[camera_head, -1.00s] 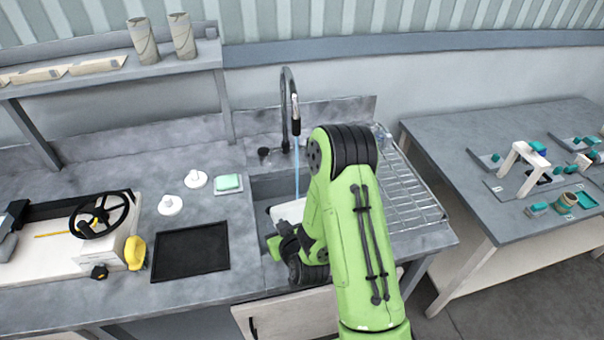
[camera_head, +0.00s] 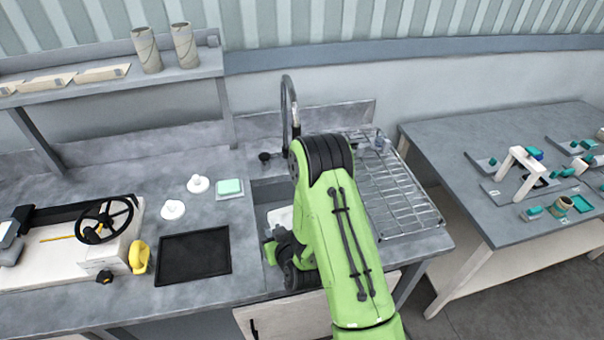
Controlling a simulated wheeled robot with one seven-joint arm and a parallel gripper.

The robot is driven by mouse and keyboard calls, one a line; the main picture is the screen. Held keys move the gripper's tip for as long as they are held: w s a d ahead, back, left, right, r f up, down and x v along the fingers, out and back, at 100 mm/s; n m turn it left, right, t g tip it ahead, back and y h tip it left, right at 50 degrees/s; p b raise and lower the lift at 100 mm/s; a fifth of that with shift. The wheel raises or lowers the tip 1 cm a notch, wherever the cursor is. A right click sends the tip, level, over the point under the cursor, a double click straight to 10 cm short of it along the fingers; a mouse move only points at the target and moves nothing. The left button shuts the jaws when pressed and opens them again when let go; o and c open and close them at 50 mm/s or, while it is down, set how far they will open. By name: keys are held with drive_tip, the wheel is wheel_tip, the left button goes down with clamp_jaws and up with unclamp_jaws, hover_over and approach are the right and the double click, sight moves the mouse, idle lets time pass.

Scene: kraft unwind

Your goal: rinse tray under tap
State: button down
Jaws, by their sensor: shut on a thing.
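A white tray (camera_head: 283,216) shows as a pale patch inside the grey sink (camera_head: 262,196), mostly hidden by my green arm. My gripper (camera_head: 270,246) is low over the sink's front left part, shut on the tray; its fingers are largely covered by the wrist. The dark curved tap (camera_head: 288,95) stands behind the sink, its lower spout close behind my arm. Whether water runs now cannot be seen, because my arm covers that spot.
A wire drying rack (camera_head: 395,195) lies right of the sink. Left of it are a green sponge (camera_head: 229,187), white knobbed pieces (camera_head: 172,209), a black flat tray (camera_head: 193,256) and a machine with a handwheel (camera_head: 104,220). A side table (camera_head: 450,150) stands at right.

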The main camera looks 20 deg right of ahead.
drive_tip(key=shift+d+f+b, duration=0.1)
drive_tip(key=shift+b, duration=0.35)
drive_tip(key=shift+s+d+b, duration=0.3)
drive_tip(key=shift+d+b, duration=0.15)
drive_tip(key=shift+b, duration=0.7)
drive_tip(key=shift+a+r+p, duration=0.15)
drive_tip(key=shift+r+p, duration=0.05)
drive_tip(key=shift+p, duration=0.3)
drive_tip(key=shift+w+a+p, duration=0.3)
drive_tip(key=shift+a+p, duration=0.1)
drive_tip(key=shift+p, duration=0.65)
drive_tip(key=shift+d+f+b, duration=0.15)
drive_tip(key=shift+f+b, duration=0.05)
drive_tip(key=shift+b, duration=0.3)
drive_tip(key=shift+s+d+b, duration=0.3)
drive_tip(key=shift+d+b, duration=0.1)
drive_tip(key=shift+b, duration=0.65)
drive_tip(key=shift+w+a+r+p, duration=0.25)
drive_tip(key=shift+a+p, duration=0.3)
drive_tip(key=shift+p, duration=0.85)
drive_tip(key=shift+d+f+b, duration=0.2)
drive_tip(key=shift+f+b, duration=0.1)
drive_tip(key=shift+b, duration=0.3)
drive_tip(key=shift+s+d+r+b, duration=0.1)
drive_tip(key=shift+s+d+b, duration=0.2)
drive_tip(key=shift+b, duration=0.55)
